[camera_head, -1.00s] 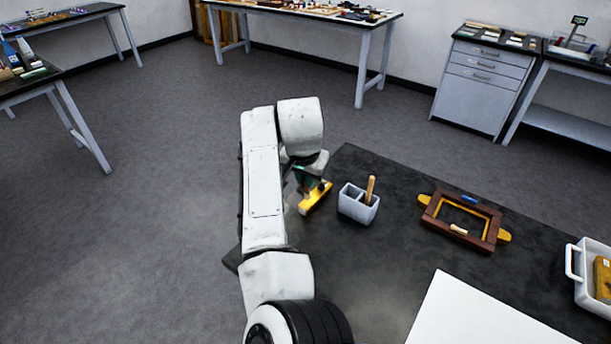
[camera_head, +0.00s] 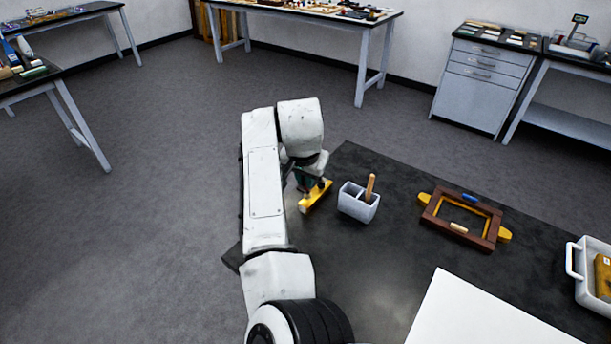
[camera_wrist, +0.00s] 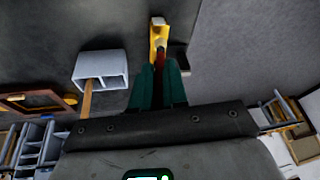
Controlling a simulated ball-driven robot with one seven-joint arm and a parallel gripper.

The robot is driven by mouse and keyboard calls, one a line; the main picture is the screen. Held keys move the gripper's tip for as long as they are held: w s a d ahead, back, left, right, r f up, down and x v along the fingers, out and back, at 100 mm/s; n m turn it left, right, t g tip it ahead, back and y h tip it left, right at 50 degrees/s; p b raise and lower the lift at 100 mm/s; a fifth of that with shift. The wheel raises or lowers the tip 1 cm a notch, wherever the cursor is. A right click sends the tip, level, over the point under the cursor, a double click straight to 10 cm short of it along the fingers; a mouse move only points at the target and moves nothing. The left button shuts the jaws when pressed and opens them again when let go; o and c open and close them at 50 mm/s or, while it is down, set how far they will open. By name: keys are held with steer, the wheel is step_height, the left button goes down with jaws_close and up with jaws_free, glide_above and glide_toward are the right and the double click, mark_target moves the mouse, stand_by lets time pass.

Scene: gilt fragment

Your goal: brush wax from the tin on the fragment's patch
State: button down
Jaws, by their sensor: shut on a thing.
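A yellow gilt piece (camera_head: 316,197), which looks like the fragment, lies on the dark table just past my gripper. In the wrist view it is a yellow bar (camera_wrist: 156,36) with a pale end. My gripper (camera_wrist: 160,70) has dark green fingers, shut on a slim reddish-brown thing (camera_wrist: 160,57), probably the brush handle, mostly hidden between them. Its tip is over or against the fragment; I cannot tell whether it touches. In the head view my gripper (camera_head: 308,180) is partly hidden by my arm. I cannot clearly identify the wax tin; a small dark block (camera_wrist: 183,56) sits beside the fragment.
A grey two-compartment holder (camera_head: 357,205) with a wooden-handled tool (camera_head: 370,187) stands right of the fragment. A brown frame (camera_head: 435,217) with yellow tabs, a white sheet (camera_head: 475,315) and a white bin (camera_head: 577,263) lie farther right. The dark table between them is clear.

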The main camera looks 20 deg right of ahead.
steer(key=shift+f, duration=0.55)
steer(key=shift+d, duration=0.1)
